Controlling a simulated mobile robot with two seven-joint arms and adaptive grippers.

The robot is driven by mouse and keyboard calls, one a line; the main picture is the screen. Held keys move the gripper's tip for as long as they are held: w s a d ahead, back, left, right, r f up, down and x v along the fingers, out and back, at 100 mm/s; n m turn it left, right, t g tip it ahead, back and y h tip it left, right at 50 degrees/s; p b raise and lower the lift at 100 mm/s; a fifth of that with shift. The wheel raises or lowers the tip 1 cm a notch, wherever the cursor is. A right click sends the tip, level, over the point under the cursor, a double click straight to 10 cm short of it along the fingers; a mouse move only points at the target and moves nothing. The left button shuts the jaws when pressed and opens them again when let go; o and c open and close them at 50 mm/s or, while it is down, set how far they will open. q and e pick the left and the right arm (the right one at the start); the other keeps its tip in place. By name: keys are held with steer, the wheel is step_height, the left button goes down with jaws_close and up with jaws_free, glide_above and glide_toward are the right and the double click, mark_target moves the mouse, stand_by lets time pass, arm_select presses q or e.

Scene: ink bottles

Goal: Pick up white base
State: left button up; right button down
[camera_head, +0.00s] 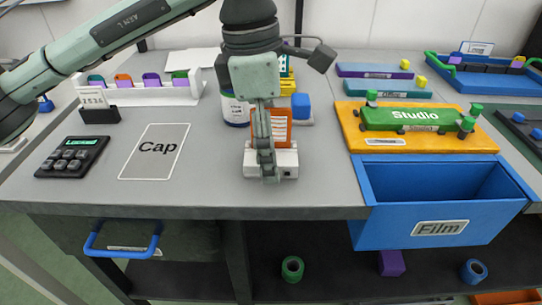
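The white base (287,160) sits on the grey tabletop near the front edge, centre of the view. An orange panel with a pale edge (281,124) stands upright at it. My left gripper (266,165) points straight down in front of the base, its finger overlapping the base's front face. The finger and wrist hide part of the base and panel. I cannot tell whether the finger touches the base or whether the gripper is open or shut. My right gripper is not in view.
A white bottle with a blue bottom (235,112) and a blue block (301,107) stand close behind. The Cap mat (152,160) and a keypad (72,156) lie left.

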arm_select(q)
steer(key=shift+c, duration=0.5)
steer(key=c, duration=1.2)
steer(key=shift+c, duration=0.3)
steer(key=shift+r, duration=0.1)
